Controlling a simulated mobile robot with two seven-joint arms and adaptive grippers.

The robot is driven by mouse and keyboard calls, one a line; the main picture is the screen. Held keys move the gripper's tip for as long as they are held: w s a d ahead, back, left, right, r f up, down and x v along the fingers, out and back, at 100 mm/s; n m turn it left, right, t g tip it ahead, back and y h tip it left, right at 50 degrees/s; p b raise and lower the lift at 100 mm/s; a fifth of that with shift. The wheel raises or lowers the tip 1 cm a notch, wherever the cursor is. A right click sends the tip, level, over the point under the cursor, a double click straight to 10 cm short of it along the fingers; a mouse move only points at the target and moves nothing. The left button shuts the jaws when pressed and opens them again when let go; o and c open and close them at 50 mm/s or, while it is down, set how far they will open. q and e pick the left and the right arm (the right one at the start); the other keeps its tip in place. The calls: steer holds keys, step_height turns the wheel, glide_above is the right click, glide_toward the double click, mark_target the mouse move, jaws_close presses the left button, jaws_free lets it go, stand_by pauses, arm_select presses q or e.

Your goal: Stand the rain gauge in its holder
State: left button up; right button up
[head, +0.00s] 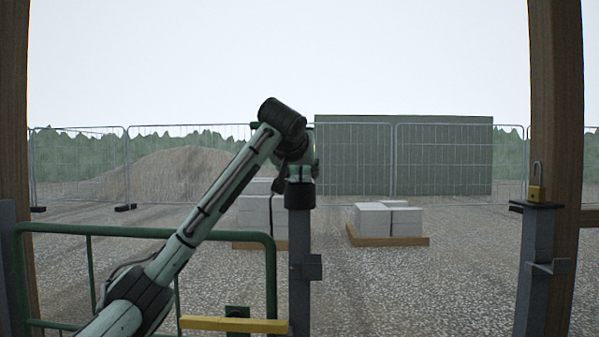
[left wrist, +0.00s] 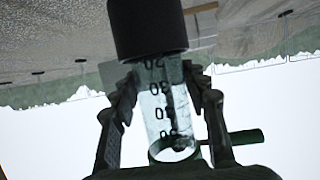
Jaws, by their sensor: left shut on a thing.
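The rain gauge (left wrist: 157,108) is a clear tube with dark numbers, held between the two dark fingers of my left gripper (left wrist: 160,85) in the left wrist view. That view is upside down, with sky at the bottom. A dark round holder (left wrist: 147,28) covers the gauge's far end; I cannot tell whether the tube is inside it or behind it. In the head view the dark holder (head: 300,196) tops a grey post (head: 302,235). My left gripper (head: 297,174) is just above it, and the gauge is hidden there. My right gripper is not in view.
A green rail (head: 150,232) stands left of the post, with a yellow bar (head: 235,324) below. Blocks on a pallet (head: 387,220) and mesh fencing lie beyond.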

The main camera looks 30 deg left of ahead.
arm_select(q)
steer(key=shift+f, duration=0.3)
steer(key=o, duration=1.2)
steer(key=shift+c, duration=0.2)
steer(key=shift+o, duration=0.2)
steer(key=shift+r, duration=0.15)
